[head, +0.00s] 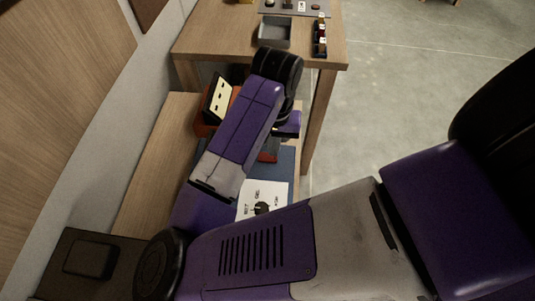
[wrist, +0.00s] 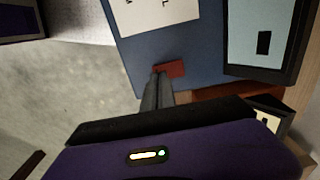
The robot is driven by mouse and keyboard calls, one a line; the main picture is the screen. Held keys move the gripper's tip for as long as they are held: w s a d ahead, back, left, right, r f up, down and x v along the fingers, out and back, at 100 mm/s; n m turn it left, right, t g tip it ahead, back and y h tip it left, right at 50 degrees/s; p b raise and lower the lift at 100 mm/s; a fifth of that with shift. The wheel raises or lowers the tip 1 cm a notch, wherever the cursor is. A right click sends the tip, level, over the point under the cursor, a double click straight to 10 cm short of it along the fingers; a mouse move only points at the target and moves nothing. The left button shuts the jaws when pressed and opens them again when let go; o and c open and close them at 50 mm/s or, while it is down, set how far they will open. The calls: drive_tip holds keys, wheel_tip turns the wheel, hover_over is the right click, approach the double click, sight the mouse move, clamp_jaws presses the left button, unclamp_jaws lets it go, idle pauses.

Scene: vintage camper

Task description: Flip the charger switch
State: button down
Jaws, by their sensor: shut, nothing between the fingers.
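A blue panel (wrist: 205,35) lies below my gripper in the wrist view, with a white marked label (wrist: 168,12) on it. A small red piece (wrist: 172,68), possibly the charger switch, sits on the panel. My gripper (wrist: 157,74) is shut and empty, its fingertips right at the red piece's left end; I cannot tell if they touch. In the head view the white label (head: 249,197) with a black knob (head: 261,208) shows on the blue panel (head: 285,170). My arm hides part of the panel and the fingertips there.
A black-framed unit with a pale face (wrist: 248,25) and a dark slot stands right of the panel. In the head view, an orange-red box (head: 203,129) lies beyond. A wooden table (head: 217,33) holds a grey tray (head: 275,41) and small bottles. Open floor lies right.

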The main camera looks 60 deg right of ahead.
drive_tip(key=shift+f+b, duration=0.7)
drive_tip(key=shift+f, duration=0.25)
idle(1.0)
drive_tip(key=shift+r, duration=0.1)
wheel_tip(320, 180, up, 7)
drive_tip(key=p, duration=0.6)
drive_tip(key=shift+d, duration=0.15)
idle(0.6)
